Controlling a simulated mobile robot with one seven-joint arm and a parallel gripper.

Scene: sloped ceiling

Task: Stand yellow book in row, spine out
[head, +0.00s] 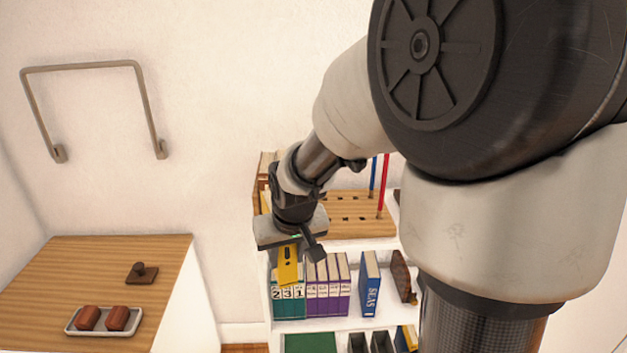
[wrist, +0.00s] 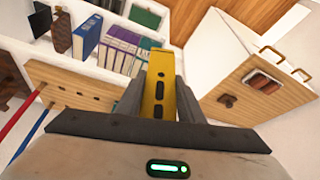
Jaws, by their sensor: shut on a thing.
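The yellow book (head: 287,264) is in my gripper (head: 290,246), held in front of the upper shelf's row of books. In the wrist view, the yellow book (wrist: 159,88) stands between the two grey fingers of my gripper (wrist: 157,98), and a narrow yellow face with dark marks shows. Behind it, the row holds teal books (head: 289,305) with white number labels and several purple books (head: 328,291). A blue book (head: 370,284) marked SEAS stands apart to the right, with a gap between. The book partly hides the teal books; whether it touches them I cannot tell.
A brown bookend-like piece (head: 401,275) stands right of the blue book. A wooden pegboard (head: 345,222) with red and blue rods sits above. A lower shelf holds a green item (head: 310,343) and dark boxes. A wooden-topped cabinet (head: 75,275) with a tray (head: 104,331) stands left.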

